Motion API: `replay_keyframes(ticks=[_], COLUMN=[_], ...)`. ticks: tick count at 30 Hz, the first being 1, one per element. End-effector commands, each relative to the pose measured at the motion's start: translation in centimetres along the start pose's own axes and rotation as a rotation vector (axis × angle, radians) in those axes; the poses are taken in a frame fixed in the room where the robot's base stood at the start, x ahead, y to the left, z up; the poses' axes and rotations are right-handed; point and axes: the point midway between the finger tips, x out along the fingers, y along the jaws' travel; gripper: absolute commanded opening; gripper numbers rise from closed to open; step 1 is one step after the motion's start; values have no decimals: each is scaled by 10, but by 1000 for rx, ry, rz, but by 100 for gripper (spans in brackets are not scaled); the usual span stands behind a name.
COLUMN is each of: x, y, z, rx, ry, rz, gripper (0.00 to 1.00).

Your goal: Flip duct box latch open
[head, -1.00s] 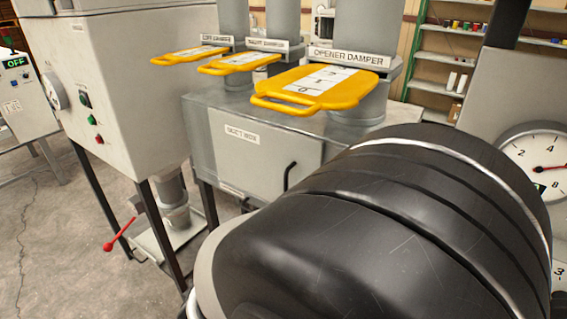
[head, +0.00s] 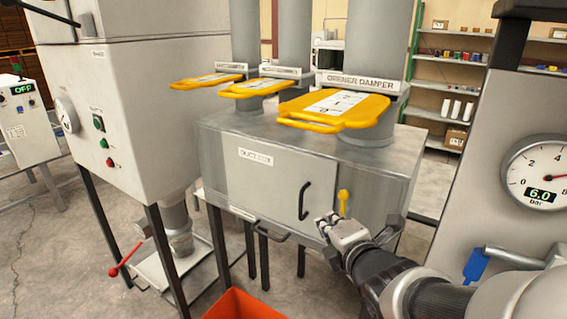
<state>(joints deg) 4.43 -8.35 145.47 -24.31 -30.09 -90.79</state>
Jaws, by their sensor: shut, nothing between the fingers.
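The duct box (head: 385,178) is a grey metal box on legs in the middle of the head view. Its front door (head: 270,190) looks closed and carries a label and a black curved handle (head: 304,201). A yellow latch (head: 343,198) with a round knob stands upright just right of the door handle. My gripper (head: 328,222) is at the box's front, just below and left of the latch. It is shut and empty. The latch's lower end is hidden behind my gripper, and I cannot tell whether they touch.
Yellow damper plates (head: 335,109) stick out from the ducts above the box. An orange bin (head: 243,305) is on the floor below. A gauge panel (head: 480,200) with a blue-handled valve (head: 474,266) stands close at right. A grey cabinet (head: 130,120) is at left.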

Motion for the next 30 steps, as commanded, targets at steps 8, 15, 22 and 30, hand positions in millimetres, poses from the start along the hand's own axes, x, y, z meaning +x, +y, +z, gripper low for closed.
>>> replay_keyframes(ticks=[8, 15, 22, 30], x=[10, 23, 78, 92], y=[6, 5, -1, 2], z=[1, 2, 0, 25], rx=[2, -2, -4, -3], ry=[7, 0, -1, -8], rz=[1, -2, 3, 4], gripper=[0, 0, 0, 0])
